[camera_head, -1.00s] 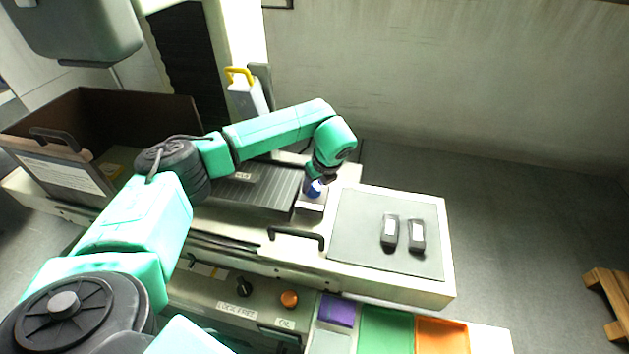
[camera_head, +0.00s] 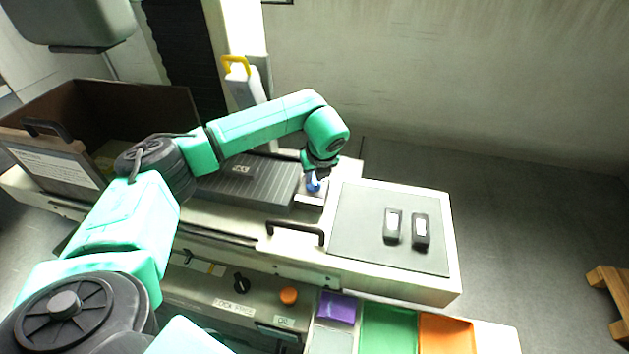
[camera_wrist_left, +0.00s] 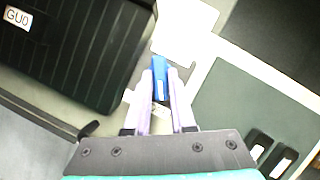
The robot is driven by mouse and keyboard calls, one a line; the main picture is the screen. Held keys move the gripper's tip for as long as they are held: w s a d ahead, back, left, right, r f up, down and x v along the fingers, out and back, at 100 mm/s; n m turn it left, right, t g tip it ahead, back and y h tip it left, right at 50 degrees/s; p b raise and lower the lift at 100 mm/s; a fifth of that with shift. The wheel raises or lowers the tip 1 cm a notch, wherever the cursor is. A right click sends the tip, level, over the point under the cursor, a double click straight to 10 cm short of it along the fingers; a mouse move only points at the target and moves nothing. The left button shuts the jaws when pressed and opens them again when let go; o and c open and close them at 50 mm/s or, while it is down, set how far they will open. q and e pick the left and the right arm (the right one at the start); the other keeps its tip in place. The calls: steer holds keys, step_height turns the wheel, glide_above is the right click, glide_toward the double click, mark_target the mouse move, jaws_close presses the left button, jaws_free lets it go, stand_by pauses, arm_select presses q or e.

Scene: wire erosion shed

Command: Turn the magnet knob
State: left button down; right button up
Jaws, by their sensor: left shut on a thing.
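The magnet knob, a blue lever-like handle (camera_head: 313,184), is at the right end of the dark ribbed plate (camera_head: 245,183), on a pale block. In the left wrist view the blue knob (camera_wrist_left: 160,68) lies between the two pale fingers. My left gripper (camera_head: 317,174) reaches down from above and is shut on it; the fingertips (camera_wrist_left: 161,88) are on both sides of its near part. The wrist partly hides the knob in the head view. My right gripper is not in view.
Right of the knob is a grey mat (camera_head: 365,248) with two dark blocks (camera_head: 406,227). A black bar handle (camera_head: 296,232) is in front. An open brown box (camera_head: 50,170) stands left, and a yellow-handled white container (camera_head: 240,85) behind. Coloured trays (camera_head: 388,328) are at the front.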

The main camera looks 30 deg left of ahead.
arm_select(q)
steer(key=m+b, duration=0.1)
steer(key=m+h+b, duration=0.1)
steer(key=m+b, duration=0.1)
steer(key=m+t+b, duration=0.1)
steer(key=shift+a+f, duration=0.15)
steer(key=shift+f, duration=0.1)
steer(key=m+h+b, duration=0.1)
steer(key=m+b, duration=0.1)
steer(key=m, duration=0.1)
steer(key=shift+s+t, duration=0.1)
steer(key=shift+t, duration=0.2)
steer(key=shift+a+r+m+h+b, duration=0.15)
steer(key=shift+m+h+b, duration=0.5)
steer(key=shift+m, duration=0.35)
steer(key=m+h, duration=0.1)
steer(key=m, duration=0.1)
steer(key=shift+r+m+b, duration=0.1)
steer(key=shift+m+b, duration=0.2)
steer(key=shift+a+m+h, duration=0.1)
steer(key=shift+m+h, duration=0.45)
steer(key=shift+m, duration=1.15)
steer(key=shift+r, duration=0.1)
steer(key=c, duration=0.8)
jaws_free()
steer(key=shift+o, duration=0.2)
